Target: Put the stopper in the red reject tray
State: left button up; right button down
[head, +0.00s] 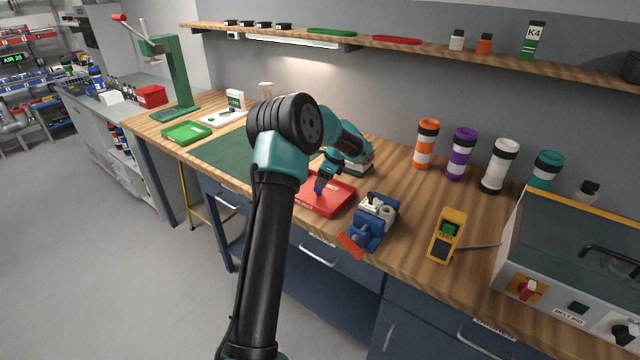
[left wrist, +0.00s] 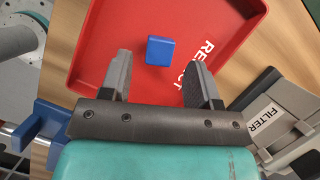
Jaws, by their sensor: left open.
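The red reject tray (head: 343,201) lies on the wooden bench in the head view. It fills much of the left wrist view (left wrist: 100,45), with part of its REJECT lettering showing. A small blue block, seemingly the stopper (left wrist: 160,51), appears over the tray floor; whether it rests on the floor is hard to tell. My left gripper (left wrist: 155,85) is open, with the blue block seen between and just beyond its two fingertips, apart from both. In the head view my left gripper (head: 322,180) points down over the tray. My right gripper is not in view.
A blue vise-like fixture (head: 371,226) stands close to the tray's right. A yellow tester (head: 447,236) lies farther right, and several banded tubes (head: 425,145) stand behind. A green tray (head: 186,132) and a green mat (head: 225,152) lie to the left.

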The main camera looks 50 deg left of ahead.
pick_arm(q)
jog(key=v, duration=0.9)
jog(key=shift+s, duration=0.1)
